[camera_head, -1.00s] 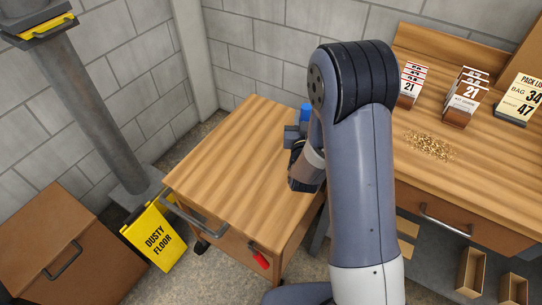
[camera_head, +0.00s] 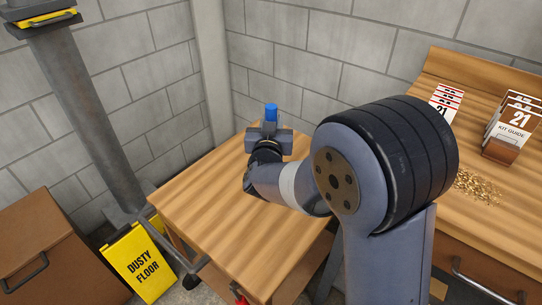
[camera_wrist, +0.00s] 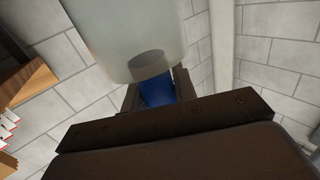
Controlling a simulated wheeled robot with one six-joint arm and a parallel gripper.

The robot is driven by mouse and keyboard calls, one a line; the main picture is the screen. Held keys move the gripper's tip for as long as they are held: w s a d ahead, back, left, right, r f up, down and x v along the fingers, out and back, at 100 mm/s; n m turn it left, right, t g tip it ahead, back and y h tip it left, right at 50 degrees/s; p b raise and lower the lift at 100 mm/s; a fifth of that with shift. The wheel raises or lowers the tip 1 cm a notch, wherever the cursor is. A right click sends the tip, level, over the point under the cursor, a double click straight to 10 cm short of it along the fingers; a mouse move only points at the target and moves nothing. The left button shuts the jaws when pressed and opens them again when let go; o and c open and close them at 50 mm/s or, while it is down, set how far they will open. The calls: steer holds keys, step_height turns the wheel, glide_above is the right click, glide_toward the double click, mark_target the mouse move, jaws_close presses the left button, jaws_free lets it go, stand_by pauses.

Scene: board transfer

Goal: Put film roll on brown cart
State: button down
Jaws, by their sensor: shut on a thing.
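My gripper (camera_head: 269,140) is shut on the blue handle (camera_head: 271,112) of the film roll, whose blue end sticks up above the jaws. In the wrist view the blue part (camera_wrist: 156,93) sits between the fingers, and the pale, cloudy film roll (camera_wrist: 110,25) with its grey core end extends beyond them. In the head view the pale part is hidden behind my gripper and arm. A brown cart (camera_head: 215,215) with a bare wood-grain top stands below my gripper. My gripper is above its far part; the gap cannot be judged.
A wooden bench (camera_head: 490,235) at right holds kit-guide cards (camera_head: 517,120) and a pile of small brass-coloured pieces (camera_head: 478,187). A yellow dusty-floor sign (camera_head: 140,262), a grey post (camera_head: 85,120) and a brown box with a handle (camera_head: 45,245) stand at left. Block walls close the back.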

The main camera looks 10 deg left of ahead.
steer(key=shift+f+b, duration=0.55)
steer(key=shift+f, duration=2.35)
steer(key=shift+f, duration=0.2)
steer(key=c, duration=1.1)
jaws_free()
steer(key=shift+c, duration=0.2)
steer(key=shift+r, duration=0.1)
steer(key=s, duration=1.2)
steer(key=shift+d, duration=0.35)
